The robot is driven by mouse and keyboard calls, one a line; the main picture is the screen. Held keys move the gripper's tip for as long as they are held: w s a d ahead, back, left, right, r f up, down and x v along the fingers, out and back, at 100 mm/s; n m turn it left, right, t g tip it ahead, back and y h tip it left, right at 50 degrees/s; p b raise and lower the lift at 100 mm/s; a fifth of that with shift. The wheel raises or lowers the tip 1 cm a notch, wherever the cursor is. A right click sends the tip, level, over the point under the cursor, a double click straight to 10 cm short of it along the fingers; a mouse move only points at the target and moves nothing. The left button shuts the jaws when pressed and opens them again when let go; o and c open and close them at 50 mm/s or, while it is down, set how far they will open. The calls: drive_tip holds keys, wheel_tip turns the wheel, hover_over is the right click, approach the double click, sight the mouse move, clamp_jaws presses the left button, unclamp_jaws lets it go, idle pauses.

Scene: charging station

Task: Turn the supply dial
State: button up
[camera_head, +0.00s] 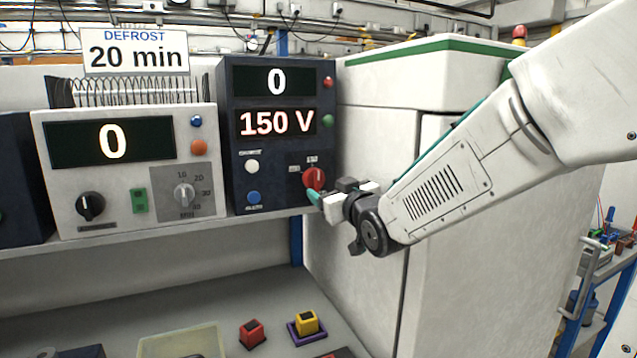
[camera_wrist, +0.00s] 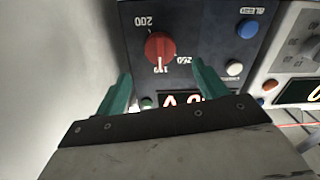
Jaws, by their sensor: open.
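The supply is a dark blue box (camera_head: 234,150) on the shelf, with an upper display reading 0 and a lower one reading 150 V. Its red dial (camera_head: 314,178) sits at the lower right of the front. In the wrist view the red dial (camera_wrist: 159,47) appears upside down, with a white pointer line and scale numbers around it, 200 and 250 among them. My gripper (camera_head: 318,197) is just in front of the dial at its lower right. In the wrist view its two green fingers (camera_wrist: 162,80) are apart, with the dial beyond and between them, not visibly touched.
A white unit (camera_head: 70,205) reading 0, with a black knob and a grey knob, stands left of the supply. A sign above it reads DEFROST 20 min (camera_head: 136,52). A white cabinet (camera_head: 365,150) stands close on the right. Red (camera_head: 252,333) and yellow (camera_head: 306,321) blocks lie below.

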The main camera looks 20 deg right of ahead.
sight(318, 181)
drive_tip(key=w, duration=0.7)
drive_tip(key=shift+w, duration=0.25)
drive_tip(key=c, duration=1)
